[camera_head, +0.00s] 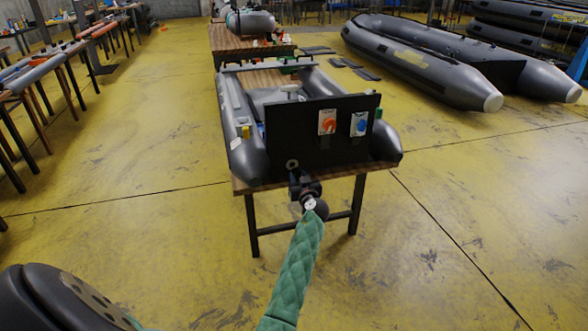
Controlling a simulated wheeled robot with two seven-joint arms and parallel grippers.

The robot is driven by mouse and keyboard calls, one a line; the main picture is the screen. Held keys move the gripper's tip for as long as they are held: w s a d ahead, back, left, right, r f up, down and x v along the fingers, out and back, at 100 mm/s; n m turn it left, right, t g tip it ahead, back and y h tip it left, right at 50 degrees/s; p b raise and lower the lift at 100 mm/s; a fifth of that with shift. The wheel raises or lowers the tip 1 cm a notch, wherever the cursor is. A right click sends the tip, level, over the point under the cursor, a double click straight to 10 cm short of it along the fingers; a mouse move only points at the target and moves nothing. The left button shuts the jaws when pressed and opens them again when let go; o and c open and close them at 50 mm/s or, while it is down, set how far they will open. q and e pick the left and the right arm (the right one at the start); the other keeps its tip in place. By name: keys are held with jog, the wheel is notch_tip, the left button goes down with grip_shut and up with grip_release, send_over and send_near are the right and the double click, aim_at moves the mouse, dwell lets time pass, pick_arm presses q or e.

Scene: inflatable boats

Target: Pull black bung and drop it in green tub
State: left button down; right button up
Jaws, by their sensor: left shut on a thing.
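A grey inflatable boat (241,130) lies on a wooden table, its black transom board (285,133) facing me. A small round fitting with a pale rim (292,164) is low on the board. My left gripper (296,182), on the green-sleeved arm, is just below and in front of this fitting. It is shut on what appears to be the black bung, mostly hidden by the dark fingers; I cannot tell whether it is still seated in the board. I cannot make out a green tub for certain. My right gripper is not in view.
A red switch (328,121) and a blue switch (360,123) are on the transom. A larger grey boat (420,65) lies on the floor at back right. The yellow floor around the table is clear.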

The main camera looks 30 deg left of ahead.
pick_arm(q)
jog(key=shift+s+d, duration=0.45)
jog(key=shift+d, duration=0.05)
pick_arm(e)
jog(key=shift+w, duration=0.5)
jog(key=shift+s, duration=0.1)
pick_arm(q)
jog(key=b+v, duration=0.1)
jog(key=v, duration=0.2)
jog(key=shift+s+d+b, duration=0.25)
jog(key=shift+b, duration=0.15)
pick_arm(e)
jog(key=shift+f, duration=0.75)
